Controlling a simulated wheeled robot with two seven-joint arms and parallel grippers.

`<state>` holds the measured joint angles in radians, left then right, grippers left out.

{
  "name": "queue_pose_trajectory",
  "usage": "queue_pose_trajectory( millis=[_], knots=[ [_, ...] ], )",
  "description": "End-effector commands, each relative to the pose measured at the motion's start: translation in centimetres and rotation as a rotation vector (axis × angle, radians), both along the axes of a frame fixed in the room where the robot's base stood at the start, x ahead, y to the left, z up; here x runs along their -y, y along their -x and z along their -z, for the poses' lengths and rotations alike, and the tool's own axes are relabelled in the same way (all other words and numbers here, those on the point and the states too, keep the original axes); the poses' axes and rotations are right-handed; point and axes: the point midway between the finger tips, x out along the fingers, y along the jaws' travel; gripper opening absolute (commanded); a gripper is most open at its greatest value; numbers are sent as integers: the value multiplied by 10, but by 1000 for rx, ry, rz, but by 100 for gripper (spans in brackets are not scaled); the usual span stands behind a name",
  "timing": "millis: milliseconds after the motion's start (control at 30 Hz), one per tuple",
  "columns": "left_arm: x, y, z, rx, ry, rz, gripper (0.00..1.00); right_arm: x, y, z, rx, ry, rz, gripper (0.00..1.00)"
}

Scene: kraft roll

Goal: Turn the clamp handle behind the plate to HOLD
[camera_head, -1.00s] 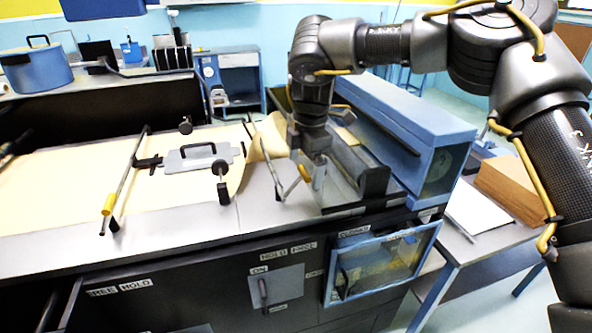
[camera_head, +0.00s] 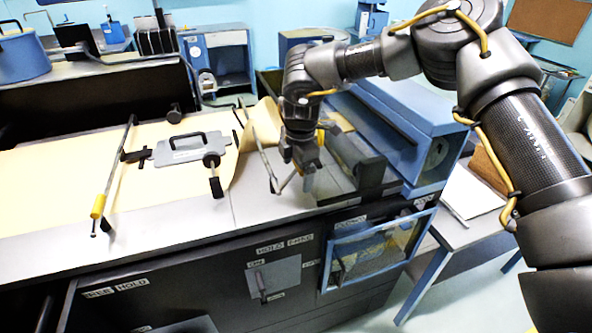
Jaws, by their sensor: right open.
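A blue-framed clear plate (camera_head: 376,252) is on the dark front of the bench, at the right, under a label that seems to read CLOSED. Pale shapes show dimly through it; I cannot make out a clamp handle there. To its left is a grey panel (camera_head: 287,272) with a small dark lever (camera_head: 261,286), an ON label beside it and HOLD and FREE labels above. My right gripper (camera_head: 296,187) points down over the bench top, above and left of the clear plate. It is open, with nothing visible in it. My left gripper is out of view.
A grey plate with a black handle (camera_head: 192,149) lies on the kraft paper (camera_head: 60,180). A bar with a yellow end (camera_head: 98,206) stands left of it. A long blue housing (camera_head: 410,135) is right of my gripper. A side table (camera_head: 462,235) stands further right.

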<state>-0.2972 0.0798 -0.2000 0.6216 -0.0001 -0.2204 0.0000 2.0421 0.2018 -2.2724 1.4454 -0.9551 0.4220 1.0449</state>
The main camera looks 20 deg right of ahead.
Motion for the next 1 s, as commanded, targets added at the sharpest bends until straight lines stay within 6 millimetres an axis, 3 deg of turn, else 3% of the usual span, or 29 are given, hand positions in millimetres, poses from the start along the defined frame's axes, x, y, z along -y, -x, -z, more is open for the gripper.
queue_pose_trajectory(
  millis=[233,533,1000],
  knots=[
    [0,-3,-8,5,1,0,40,-1,-3,21,-1,1,-2,90],
    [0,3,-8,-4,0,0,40,-1,-3,24,1,0,-2,90],
    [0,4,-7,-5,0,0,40,-1,-3,24,-1,1,-1,30]
  ],
)
